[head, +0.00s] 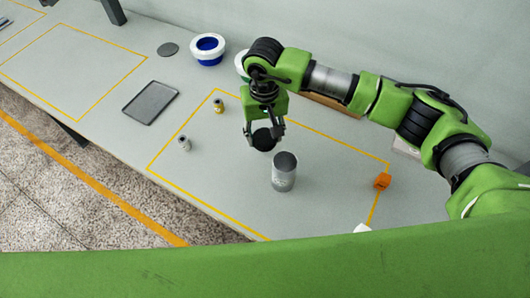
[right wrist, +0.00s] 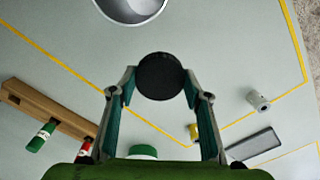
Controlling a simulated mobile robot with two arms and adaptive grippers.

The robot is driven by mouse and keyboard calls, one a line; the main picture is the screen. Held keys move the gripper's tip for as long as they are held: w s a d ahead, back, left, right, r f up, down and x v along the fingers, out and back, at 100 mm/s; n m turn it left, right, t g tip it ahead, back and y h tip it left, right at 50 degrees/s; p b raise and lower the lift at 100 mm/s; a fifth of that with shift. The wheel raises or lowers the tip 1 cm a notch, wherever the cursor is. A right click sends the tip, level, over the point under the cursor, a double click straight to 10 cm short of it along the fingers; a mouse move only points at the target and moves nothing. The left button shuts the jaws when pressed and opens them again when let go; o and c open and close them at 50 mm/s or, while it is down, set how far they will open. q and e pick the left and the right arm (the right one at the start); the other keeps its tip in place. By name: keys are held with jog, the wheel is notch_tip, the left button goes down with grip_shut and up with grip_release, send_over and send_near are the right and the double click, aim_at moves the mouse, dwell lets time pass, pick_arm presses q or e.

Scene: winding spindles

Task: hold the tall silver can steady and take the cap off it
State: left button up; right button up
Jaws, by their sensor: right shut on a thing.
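The tall silver can (head: 284,172) stands upright inside the yellow outline on the table, its top open. In the right wrist view its open mouth (right wrist: 130,8) shows at the top edge. My right gripper (head: 265,136) is shut on a black round cap (head: 264,140), held above the table to the upper left of the can and apart from it. The right wrist view shows the cap (right wrist: 160,76) between the two fingertips. My left gripper is not in view, and nothing is seen gripping the can.
A small silver piece (head: 184,143), a yellow piece (head: 218,106) and an orange block (head: 382,180) stand near the outline. Left lie a dark tray (head: 151,102), a dark disc (head: 168,49) and a blue-and-white bowl (head: 208,49). A wooden rack (right wrist: 45,110) holds green and red items.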

aim_at(264, 137)
notch_tip(264, 137, down, 3)
jog(key=shift+f+p, duration=0.2)
jog(key=shift+p, duration=0.25)
notch_tip(264, 137, down, 3)
jog(key=shift+f+p, duration=0.1)
jog(key=shift+p, duration=0.45)
jog(key=shift+f, duration=0.2)
jog(key=shift+w, duration=0.1)
jog(key=shift+f, duration=0.1)
jog(key=shift+f+b, duration=0.1)
jog(key=shift+b, duration=0.2)
jog(key=o, duration=1.2)
